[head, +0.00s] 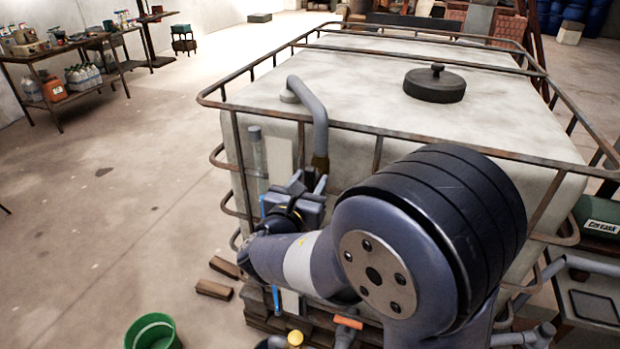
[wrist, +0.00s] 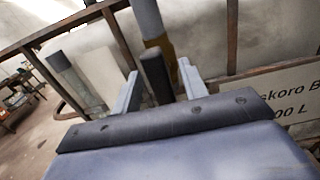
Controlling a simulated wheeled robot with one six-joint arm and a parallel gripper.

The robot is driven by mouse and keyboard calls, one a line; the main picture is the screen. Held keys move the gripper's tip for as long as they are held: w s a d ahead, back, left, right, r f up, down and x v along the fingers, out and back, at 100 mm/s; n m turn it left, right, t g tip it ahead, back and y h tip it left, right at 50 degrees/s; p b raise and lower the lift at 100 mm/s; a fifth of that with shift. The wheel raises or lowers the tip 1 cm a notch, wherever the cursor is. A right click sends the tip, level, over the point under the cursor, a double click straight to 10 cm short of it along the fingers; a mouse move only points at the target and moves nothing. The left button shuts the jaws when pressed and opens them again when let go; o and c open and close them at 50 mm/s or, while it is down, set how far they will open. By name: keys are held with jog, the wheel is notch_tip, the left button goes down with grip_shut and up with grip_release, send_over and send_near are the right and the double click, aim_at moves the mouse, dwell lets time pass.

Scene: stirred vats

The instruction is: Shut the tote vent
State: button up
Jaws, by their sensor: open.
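The tote (head: 345,75) is a large whitish tank in a rusty cage. Its vent (head: 312,105) is a grey bent pipe that rises from the top at the left and comes down outside the cage to a brass-coloured part (head: 320,162). In the wrist view the grey pipe (wrist: 147,18) and brass part (wrist: 160,48) stand beyond my gripper (wrist: 158,82). A black upright bar (wrist: 154,72), seemingly the vent's handle, shows between the open fingers. I cannot tell whether they touch it. In the head view my gripper (head: 309,181) is just below the brass part.
Cage rails (head: 395,131) run close around the vent. A clear tube (head: 257,160) and pale strip stand left of it. A green bucket (head: 153,333) and wood blocks (head: 213,289) lie on the floor. The floor at left is mostly clear, with benches (head: 75,65) beyond.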

jog(key=shift+w+d, duration=0.1)
jog(key=shift+w, duration=0.15)
jog(key=shift+c, duration=0.4)
grip_shut()
